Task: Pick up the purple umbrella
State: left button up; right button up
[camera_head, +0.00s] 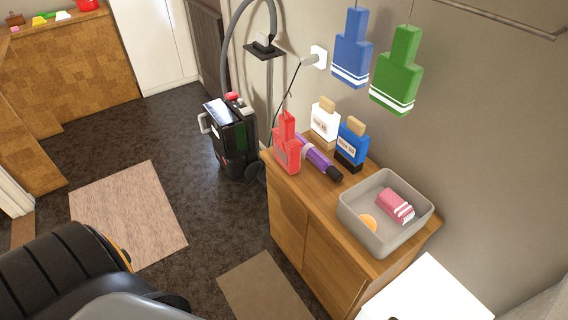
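The purple umbrella (318,159) lies folded on top of the wooden cabinet (293,221). Its dark end points toward the grey bin, and its far end is partly hidden behind the red bottle-shaped item (287,150). A white bottle (325,120) and a blue bottle (352,142) stand behind it on the wall side. Neither of my grippers shows in the head view.
A grey bin (358,225) holding a pink striped item (395,205) and an orange item stands on the cabinet. Blue (352,48) and green (397,68) items hang above. A black wheeled machine (231,138) stands left of the cabinet. Dark floor with mats lies in front.

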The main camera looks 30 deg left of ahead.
aim_at(308, 150)
jog(key=i+j, duration=0.15)
jog(key=j, duration=0.45)
jog(key=i+j+z, duration=0.1)
jog(key=j, duration=0.5)
jog(key=i+j, duration=0.15)
jog(key=j, duration=0.45)
jog(key=i+j, duration=0.1)
jog(key=j, duration=0.5)
jog(key=i+j+z, duration=0.1)
jog(key=j, duration=0.5)
jog(key=i+j, duration=0.1)
jog(key=j, duration=0.5)
jog(key=i+z, duration=0.05)
